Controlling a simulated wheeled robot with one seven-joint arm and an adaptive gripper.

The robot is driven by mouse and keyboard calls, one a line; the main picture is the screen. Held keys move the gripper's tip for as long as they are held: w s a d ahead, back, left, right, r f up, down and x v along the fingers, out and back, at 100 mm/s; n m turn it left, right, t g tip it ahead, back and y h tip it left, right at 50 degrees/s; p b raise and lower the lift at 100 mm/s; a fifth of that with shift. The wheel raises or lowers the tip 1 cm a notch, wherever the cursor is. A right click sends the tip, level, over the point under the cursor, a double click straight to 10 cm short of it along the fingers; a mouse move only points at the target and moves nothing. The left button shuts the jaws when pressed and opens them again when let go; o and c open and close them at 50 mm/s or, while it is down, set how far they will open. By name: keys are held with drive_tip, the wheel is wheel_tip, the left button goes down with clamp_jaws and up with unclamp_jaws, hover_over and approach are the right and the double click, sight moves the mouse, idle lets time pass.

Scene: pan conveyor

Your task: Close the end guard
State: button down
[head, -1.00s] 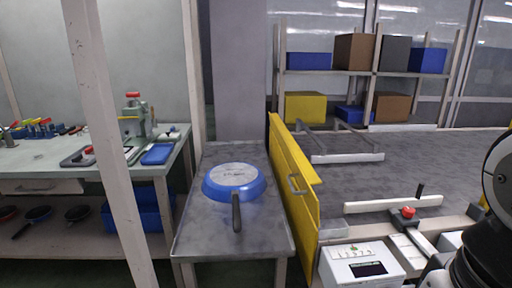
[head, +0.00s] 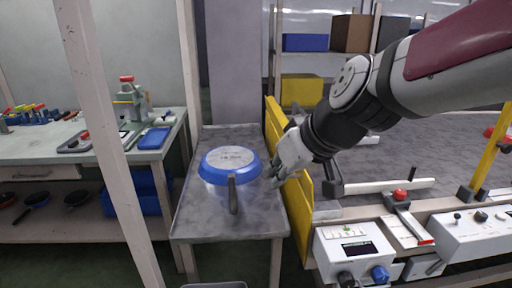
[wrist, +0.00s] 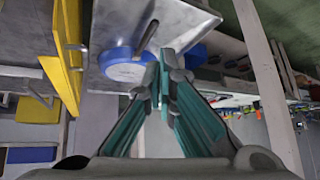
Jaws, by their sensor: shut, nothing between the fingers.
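The end guard (head: 303,205) is a yellow upright panel between the grey side table and the conveyor, partly hidden by my arm in the head view. In the wrist view the end guard (wrist: 66,50) stands at the upper left with its grey handle, apart from my fingers. My gripper (head: 274,176) is over the side table, just left of the panel and close to the pan. Its green-sided fingers are together and empty in the wrist view (wrist: 164,62).
A blue pan (head: 213,174) lies upside down on the grey side table (head: 205,222), handle toward the front. A control box (head: 352,248) stands right of the guard. A white post (head: 95,130) rises at the left, before a workbench (head: 30,158).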

drive_tip(key=w+a+f+n+t+h+p, duration=0.1)
drive_tip(key=w+a+f+t+h, duration=0.15)
drive_tip(key=w, duration=0.85)
drive_tip(key=w+a+f+n+t+h, duration=0.1)
drive_tip(key=w+a+t+h, duration=0.15)
drive_tip(key=w, duration=0.85)
wheel_tip(320, 180, down, 8)
drive_tip(key=s+r+n+t+h+p, duration=0.1)
drive_tip(key=s+n+t+h+p, duration=0.15)
drive_tip(key=h, duration=0.95)
drive_tip(key=s+d+b+x, duration=0.2)
drive_tip(key=x, duration=1.1)
drive_tip(key=shift+w+d+f+n+g, duration=0.15)
drive_tip(key=shift+d+f+n+g, duration=0.15)
drive_tip(key=shift+d+n+g, duration=0.05)
